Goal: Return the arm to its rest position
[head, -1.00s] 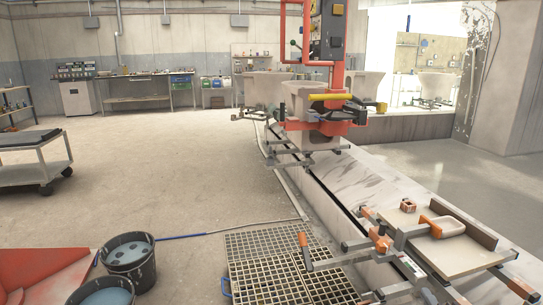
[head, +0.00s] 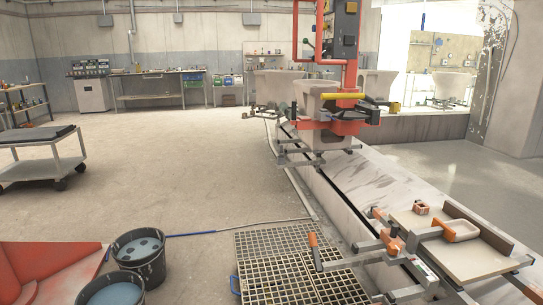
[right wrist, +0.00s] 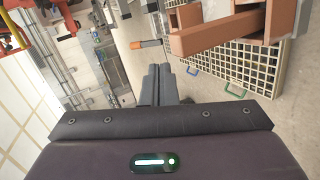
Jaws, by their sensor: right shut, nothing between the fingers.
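My right gripper (right wrist: 166,70) shows in the right wrist view, its two dark fingers side by side and shut with nothing between them. It hangs over the pale floor, apart from anything it could hold. An orange-tipped grey handle (right wrist: 150,44) shows just beyond the fingertips; I cannot tell how near it is. Neither gripper shows in the head view, and my left gripper is in no frame.
A clamp fixture with a board (head: 470,258) stands at the right on the long pale rail base. A red carousel column (head: 350,60) stands beyond. Floor grating (head: 290,265), two buckets (head: 138,262) and a cart (head: 45,165) are nearer. Open floor (head: 170,165) lies between.

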